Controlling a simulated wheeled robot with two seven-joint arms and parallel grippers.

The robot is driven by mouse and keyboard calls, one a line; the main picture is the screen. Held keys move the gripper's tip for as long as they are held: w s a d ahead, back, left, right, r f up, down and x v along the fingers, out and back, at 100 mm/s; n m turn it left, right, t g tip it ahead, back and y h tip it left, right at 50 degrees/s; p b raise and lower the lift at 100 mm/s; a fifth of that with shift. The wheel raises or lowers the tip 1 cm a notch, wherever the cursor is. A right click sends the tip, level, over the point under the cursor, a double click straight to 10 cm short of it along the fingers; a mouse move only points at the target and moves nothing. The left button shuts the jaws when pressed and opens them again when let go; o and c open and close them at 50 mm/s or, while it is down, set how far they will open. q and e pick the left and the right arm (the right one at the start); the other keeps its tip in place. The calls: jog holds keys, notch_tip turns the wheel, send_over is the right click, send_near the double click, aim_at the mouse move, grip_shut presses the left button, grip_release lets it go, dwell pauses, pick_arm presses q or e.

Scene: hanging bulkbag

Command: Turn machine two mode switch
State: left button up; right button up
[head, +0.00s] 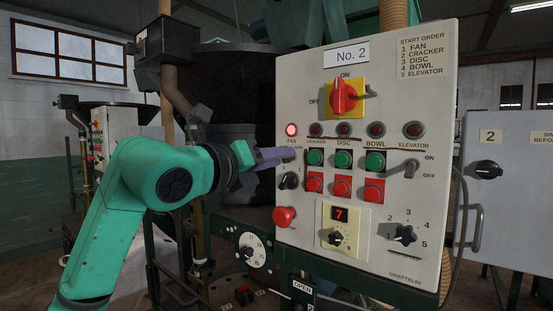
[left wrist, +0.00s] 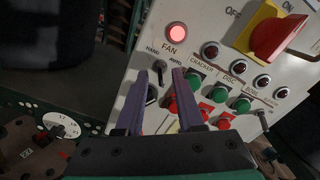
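The machine panel marked No. 2 (head: 310,85) stands upright at the centre right. A small black rotary switch (head: 289,181) sits at its left edge, below the lit red FAN lamp (head: 291,129). In the left wrist view this switch (left wrist: 153,94) has HAND and AUTO labels above it. My left gripper (head: 277,156) is beside the panel's left edge, just above the switch in the head view. In the left wrist view its two purple fingers (left wrist: 159,72) are apart, with the switch showing between them. Contact cannot be told. My right gripper is not in view.
Green and red buttons (head: 343,159) lie right of the switch, with a red stop knob (head: 285,216) below. A large red handle (head: 345,97) sticks out higher up. A numbered dial (head: 403,234) is at lower right. A grey box marked 2 (head: 505,205) stands farther right.

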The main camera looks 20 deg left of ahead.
pick_arm(q)
jog(key=b+v, duration=0.4)
jog(key=v, duration=1)
jog(key=shift+s, duration=0.2)
